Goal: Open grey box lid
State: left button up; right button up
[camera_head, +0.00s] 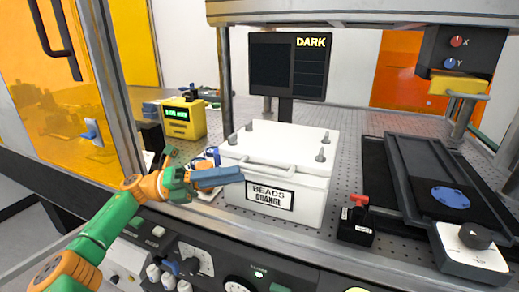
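The pale grey box (274,176) stands on the perforated bench in the middle of the view. Its lid (283,142) lies flat and shut on top, with a bar handle (268,168) along the front and dark knobs near the corners. A label on the front reads BEADS ORANGE. My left gripper (222,177) is at the box's front left, below the lid's front edge, its blue finger pointing right. Whether it touches the box, and the gap between its fingers, cannot be made out. My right gripper is not in view.
A yellow meter (184,118) stands behind left. A dark DARK screen (290,65) is behind the box. A small black switch block with a red lever (357,218) sits right of the box, near a black stage (424,178). A control panel runs along the front.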

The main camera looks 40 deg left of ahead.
aim_at(262, 169)
pick_arm(q)
jog(key=p+x, duration=0.1)
jog(key=x, duration=0.1)
jog(key=p+x, duration=0.1)
jog(key=x, duration=0.2)
jog(key=p+x, duration=0.2)
jog(key=shift+s+d+r, duration=0.1)
jog(key=shift+d+r, duration=0.3)
jog(key=shift+a+f, duration=0.15)
jog(key=shift+s, duration=0.1)
grip_shut()
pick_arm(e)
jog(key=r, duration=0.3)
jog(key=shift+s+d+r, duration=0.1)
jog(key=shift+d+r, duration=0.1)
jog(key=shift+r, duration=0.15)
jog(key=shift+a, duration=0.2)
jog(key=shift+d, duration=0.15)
